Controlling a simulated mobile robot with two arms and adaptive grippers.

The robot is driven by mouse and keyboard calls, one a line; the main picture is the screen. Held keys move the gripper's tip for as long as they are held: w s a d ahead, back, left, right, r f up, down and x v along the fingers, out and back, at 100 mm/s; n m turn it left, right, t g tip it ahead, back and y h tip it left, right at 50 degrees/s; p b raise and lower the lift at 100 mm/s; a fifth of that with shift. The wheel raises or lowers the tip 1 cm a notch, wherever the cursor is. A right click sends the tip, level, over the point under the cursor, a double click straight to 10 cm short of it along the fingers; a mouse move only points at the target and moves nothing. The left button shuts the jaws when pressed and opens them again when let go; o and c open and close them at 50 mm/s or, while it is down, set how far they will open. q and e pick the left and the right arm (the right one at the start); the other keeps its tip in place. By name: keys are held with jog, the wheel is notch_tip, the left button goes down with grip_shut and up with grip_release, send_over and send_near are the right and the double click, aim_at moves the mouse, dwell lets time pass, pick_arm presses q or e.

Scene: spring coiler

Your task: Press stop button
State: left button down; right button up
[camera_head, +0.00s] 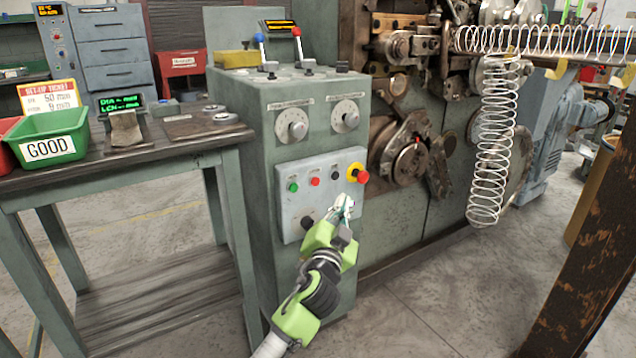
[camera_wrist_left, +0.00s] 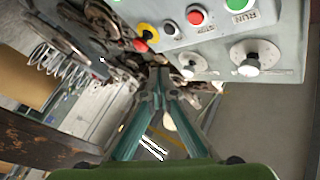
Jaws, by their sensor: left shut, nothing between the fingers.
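The control panel (camera_head: 285,205) on the front of the green cabinet has a row of buttons. A small red button (camera_head: 315,181) sits between a green button (camera_head: 293,187) and a black one (camera_head: 335,175). At the right end is a red mushroom button on a yellow base (camera_head: 359,175). In the left wrist view, the small red button (camera_wrist_left: 195,17) and the yellow-based one (camera_wrist_left: 143,40) show upside down near the top. My left gripper (camera_head: 347,203) is shut and empty, its tips just below the mushroom button in the picture; I cannot tell contact. It also shows in the left wrist view (camera_wrist_left: 158,68).
Two dials (camera_head: 292,125) sit above the panel, and levers (camera_head: 297,38) stand on top of the cabinet. The coiler with a hanging spring (camera_head: 492,150) is on the right. A table with a green GOOD bin (camera_head: 45,130) is on the left. Floor in front is open.

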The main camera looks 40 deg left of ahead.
aim_at(316, 182)
pick_arm(q)
jog(key=w+a, duration=0.1)
jog(key=a, duration=0.1)
jog(key=w+a, duration=0.1)
jog(key=a, duration=0.2)
jog(key=w+a, duration=0.1)
jog(key=a, duration=0.2)
jog(key=shift+w, duration=0.15)
pick_arm(e)
jog(key=r, duration=0.1)
jog(key=r+t, duration=0.1)
jog(key=r, duration=0.1)
jog(key=shift+w+a+y, duration=0.2)
jog(key=shift+a+y, duration=0.05)
jog(key=shift+y, duration=0.05)
jog(key=shift+f, duration=0.3)
pick_arm(q)
jog(key=shift+a, duration=0.1)
dwell(0.4)
jog(key=shift+w+a, duration=0.15)
jog(key=shift+a, duration=0.15)
pick_arm(e)
jog(key=shift+f, duration=0.15)
